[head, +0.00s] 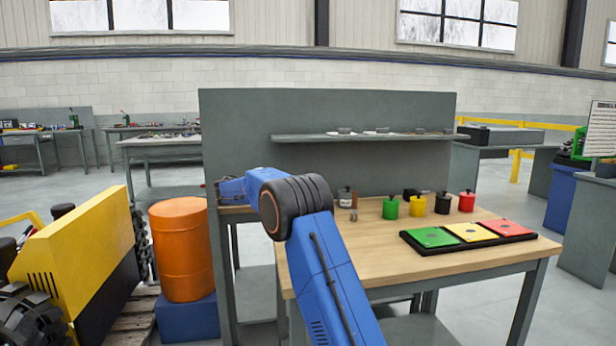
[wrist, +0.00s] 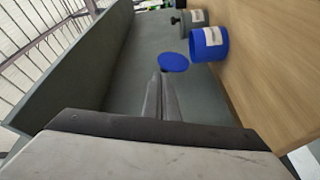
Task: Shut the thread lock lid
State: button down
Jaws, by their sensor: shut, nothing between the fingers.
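A blue pot (wrist: 209,44) with a pale label stands on the wooden bench top in the wrist view. The label is too small to read. Its blue round lid (wrist: 173,62) is open, off to the left of the pot's mouth. My gripper (wrist: 164,80) is shut and empty, its fingertips just below the lid in the picture. I cannot tell whether they touch it. In the head view the blue pot does not show, and my arm covers part of the bench at its left.
A grey pot (head: 345,198) and green (head: 390,208), yellow (head: 417,206), black (head: 442,203) and red (head: 466,201) pots stand on the bench (head: 380,262). A black tray (head: 472,242) with coloured panels lies at the right. A grey panel (head: 230,130) rises behind.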

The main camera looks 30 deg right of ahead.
jog(key=w+d+h, duration=0.1)
jog(key=w+d, duration=0.3)
jog(key=d, duration=0.5)
jog(key=shift+r, duration=0.2)
jog(key=shift+s+d, duration=0.1)
jog(key=shift+s+m, duration=0.2)
jog(key=shift+m, duration=0.4)
jog(key=s+a+f, duration=0.2)
jog(key=s, duration=0.4)
jog(key=shift+s+f+m, duration=0.25)
jog(key=shift+f+m, duration=0.1)
jog(key=shift+m, duration=0.05)
dwell(0.6)
jog(key=shift+s+f, duration=0.1)
